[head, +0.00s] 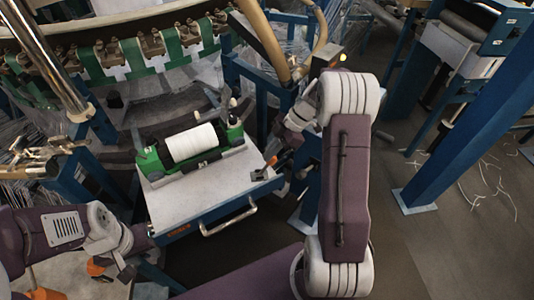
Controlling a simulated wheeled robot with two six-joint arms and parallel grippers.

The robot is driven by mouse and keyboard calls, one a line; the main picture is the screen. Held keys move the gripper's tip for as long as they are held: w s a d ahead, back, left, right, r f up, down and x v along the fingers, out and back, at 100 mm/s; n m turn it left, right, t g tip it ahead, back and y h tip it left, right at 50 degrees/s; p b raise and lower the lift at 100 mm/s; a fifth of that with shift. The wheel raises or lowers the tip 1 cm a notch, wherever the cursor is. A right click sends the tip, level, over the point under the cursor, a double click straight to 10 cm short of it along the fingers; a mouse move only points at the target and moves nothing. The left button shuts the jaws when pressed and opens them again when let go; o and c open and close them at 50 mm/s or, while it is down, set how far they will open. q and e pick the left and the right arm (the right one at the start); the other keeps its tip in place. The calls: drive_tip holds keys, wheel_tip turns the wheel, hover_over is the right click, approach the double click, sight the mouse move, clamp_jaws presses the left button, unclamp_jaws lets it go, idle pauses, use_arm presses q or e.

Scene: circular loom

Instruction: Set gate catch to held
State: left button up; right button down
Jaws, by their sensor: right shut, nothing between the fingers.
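I cannot clearly pick out the gate catch or read its state. A small part with an orange end (271,161) shows at the right edge of the grey-topped table, close to my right gripper; I cannot tell whether it is the catch. My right gripper (276,168) is shut and empty, low over that edge, partly hidden by my own arm. I cannot tell whether it touches anything. My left gripper (126,272) hangs at the lower left, in front of the table; its fingers are too small and dark to read.
A white roll (191,142) lies in a green cradle on the table (203,198), which has a front handle (228,218). The circular loom (115,55) with green bands stands behind. Blue posts (470,110) rise at the right. The floor (400,235) between is open.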

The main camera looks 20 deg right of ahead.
drive_tip(key=shift+s+d+f, duration=0.15)
drive_tip(key=shift+d+f, duration=0.05)
drive_tip(key=shift+d, duration=0.2)
drive_tip(key=shift+r, duration=0.35)
wheel_tip(320, 180, up, 4)
drive_tip(key=shift+f+p, duration=0.25)
drive_tip(key=shift+p, duration=0.1)
use_arm(q)
drive_tip(key=shift+d+r, duration=0.35)
drive_tip(key=shift+r, duration=0.15)
use_arm(e)
drive_tip(key=s+d+r, duration=0.5)
drive_tip(key=s+r, duration=0.2)
drive_tip(key=s, duration=0.2)
drive_tip(key=shift+s+d, duration=0.15)
drive_tip(key=shift+s, duration=0.2)
drive_tip(key=shift+r, duration=0.1)
